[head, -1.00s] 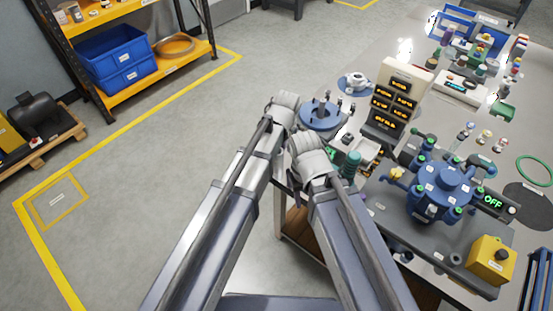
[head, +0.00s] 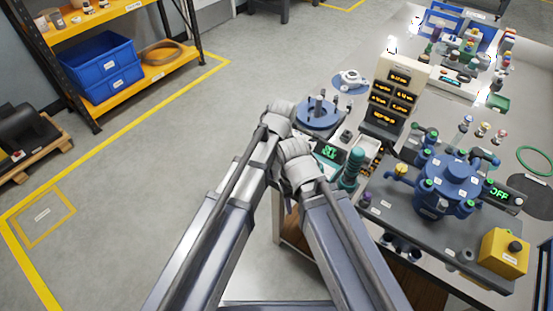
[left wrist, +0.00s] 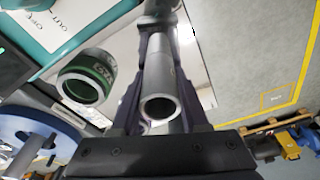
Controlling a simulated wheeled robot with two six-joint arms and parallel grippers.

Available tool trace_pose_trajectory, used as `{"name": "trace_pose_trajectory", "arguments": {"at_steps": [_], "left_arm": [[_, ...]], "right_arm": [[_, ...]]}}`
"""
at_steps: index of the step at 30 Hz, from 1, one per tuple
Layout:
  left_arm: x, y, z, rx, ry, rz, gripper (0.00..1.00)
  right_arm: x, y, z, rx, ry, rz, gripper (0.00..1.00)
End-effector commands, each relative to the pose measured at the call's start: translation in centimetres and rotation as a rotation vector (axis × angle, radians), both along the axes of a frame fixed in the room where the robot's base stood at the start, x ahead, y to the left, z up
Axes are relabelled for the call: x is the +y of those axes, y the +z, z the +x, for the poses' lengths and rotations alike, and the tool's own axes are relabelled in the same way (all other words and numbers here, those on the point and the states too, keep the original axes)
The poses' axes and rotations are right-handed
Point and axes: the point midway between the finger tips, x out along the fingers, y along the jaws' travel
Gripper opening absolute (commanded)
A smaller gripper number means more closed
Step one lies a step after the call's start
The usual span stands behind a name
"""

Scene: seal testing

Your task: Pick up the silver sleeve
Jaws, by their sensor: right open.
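The silver sleeve (left wrist: 164,72) is a grey hollow tube in the left wrist view, its open end facing the camera. The dark fingers of my left gripper (left wrist: 160,95) lie close along both sides of it and look shut on it. The sleeve is not distinguishable in the head view. There my left gripper is mostly hidden beyond its pale wrist, by the table's near left corner. My right gripper (head: 290,204) shows only in part below the lower wrist. It is open, and its fingertips are largely hidden.
A teal ribbed post (head: 351,166) and a green display (head: 328,150) stand close to the wrists. A green ring (left wrist: 88,77) is left of the sleeve. A blue round fixture (head: 318,112), a display panel (head: 395,95) and a blue multi-port vessel (head: 447,183) crowd the table.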

Motion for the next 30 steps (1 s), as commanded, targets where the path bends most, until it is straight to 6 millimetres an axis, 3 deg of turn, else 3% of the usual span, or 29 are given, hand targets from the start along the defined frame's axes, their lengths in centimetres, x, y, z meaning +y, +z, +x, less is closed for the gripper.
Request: {"name": "trace_pose_trajectory", "arguments": {"at_steps": [2, 10, 25, 30], "left_arm": [[0.0, 0.0, 0.0, 0.000, 0.000, 0.000, 0.31], [0.0, 0.0, 0.0, 0.000, 0.000, 0.000, 0.01], [0.0, 0.1, 0.0, 0.000, 0.000, 0.000, 0.00], [0.5, 1.3, 0.2, 0.000, 0.001, 0.000, 0.00]], "right_arm": [[0.0, 0.0, 0.0, 0.000, 0.000, 0.000, 0.50], [0.0, 0.0, 0.0, 0.000, 0.000, 0.000, 0.50], [0.0, 0.1, 0.0, 0.000, 0.000, 0.000, 0.50], [0.0, 1.3, 0.0, 0.000, 0.000, 0.000, 0.50]]}}
